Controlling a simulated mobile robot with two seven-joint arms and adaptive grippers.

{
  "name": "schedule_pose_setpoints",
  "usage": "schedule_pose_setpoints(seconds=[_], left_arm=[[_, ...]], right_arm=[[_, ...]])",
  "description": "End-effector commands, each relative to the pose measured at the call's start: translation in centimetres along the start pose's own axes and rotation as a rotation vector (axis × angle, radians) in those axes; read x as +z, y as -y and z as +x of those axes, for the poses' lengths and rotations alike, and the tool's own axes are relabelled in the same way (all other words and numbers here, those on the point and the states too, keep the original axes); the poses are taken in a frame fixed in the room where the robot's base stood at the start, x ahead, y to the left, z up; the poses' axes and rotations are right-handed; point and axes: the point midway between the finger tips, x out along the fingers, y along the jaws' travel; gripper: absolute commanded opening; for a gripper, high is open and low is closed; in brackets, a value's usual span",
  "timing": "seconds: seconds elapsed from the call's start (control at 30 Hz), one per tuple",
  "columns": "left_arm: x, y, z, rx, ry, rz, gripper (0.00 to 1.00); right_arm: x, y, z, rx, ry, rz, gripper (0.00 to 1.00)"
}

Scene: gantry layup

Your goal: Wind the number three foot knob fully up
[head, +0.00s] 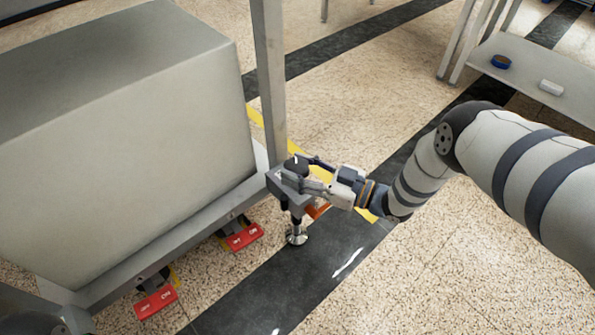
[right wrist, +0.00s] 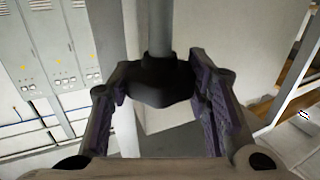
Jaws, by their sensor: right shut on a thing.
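A dark foot knob (head: 297,164) sits on top of the grey bracket at the near right corner of the gantry frame. I see no number on it. My right gripper (head: 304,172) reaches in from the right, its fingers on either side of the knob. In the right wrist view the black lobed knob (right wrist: 165,82) sits under a grey post, between the fingers of my right gripper (right wrist: 163,95), which is shut on it. Below the bracket a threaded stem ends in a round metal foot (head: 297,236) over the dark floor stripe; whether it touches the floor I cannot tell. My left gripper is out of view.
The gantry's upright post (head: 270,80) rises just behind the knob, beside a large grey block (head: 130,140). Red brake pedals (head: 245,237) stick out low along the frame. A grey bench (head: 530,75) stands at the back right. The speckled floor at front right is clear.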

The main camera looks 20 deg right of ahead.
Motion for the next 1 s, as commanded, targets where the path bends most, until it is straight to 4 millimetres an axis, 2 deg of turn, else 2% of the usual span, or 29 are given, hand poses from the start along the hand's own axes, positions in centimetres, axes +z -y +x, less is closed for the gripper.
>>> schedule_pose_setpoints(seconds=[0.03,0.4,1.0], left_arm=[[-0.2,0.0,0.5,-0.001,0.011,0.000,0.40],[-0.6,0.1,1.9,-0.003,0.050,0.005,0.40],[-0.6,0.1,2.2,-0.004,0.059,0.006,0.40]], right_arm=[[0.6,-0.1,-0.1,-0.033,0.004,-0.001,0.17],[0.4,-0.2,0.0,-0.222,0.004,0.000,0.17],[0.1,-0.1,0.0,-0.274,0.003,0.001,0.17]])
